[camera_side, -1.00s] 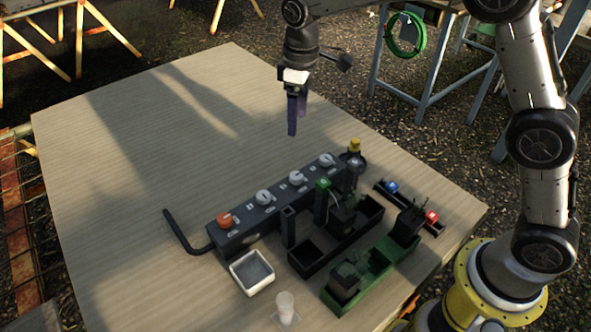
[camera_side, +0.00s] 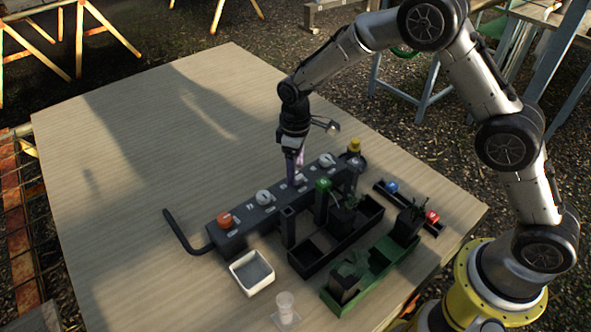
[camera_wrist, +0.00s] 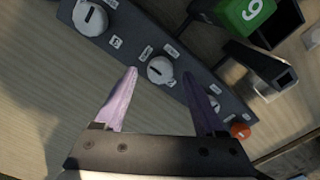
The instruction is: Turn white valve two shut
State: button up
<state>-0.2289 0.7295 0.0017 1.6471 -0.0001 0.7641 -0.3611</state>
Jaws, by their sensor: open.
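A dark valve block (camera_side: 238,234) carries three white knobs and one orange knob (camera_side: 224,219) in a row. The middle white valve (camera_wrist: 160,70) shows between my fingertips in the wrist view; in the side view my gripper mostly hides it. My gripper (camera_side: 292,184) points down over it, open, with its purple fingers on either side; I cannot tell whether they touch the knob. One white valve (camera_side: 264,197) stands beside the orange knob, and another white valve (camera_side: 326,160) is at the far end; it also shows in the wrist view (camera_wrist: 91,18).
Close in front of the block stand a green-topped post (camera_side: 322,184), a dark post (camera_side: 288,228) and a black tray (camera_side: 306,268). A green tray (camera_side: 378,262), a white bin (camera_side: 252,272) and a yellow-topped item (camera_side: 354,146) are nearby. The table behind the block is clear.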

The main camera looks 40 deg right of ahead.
jog(key=shift+f, duration=0.55)
grip_shut()
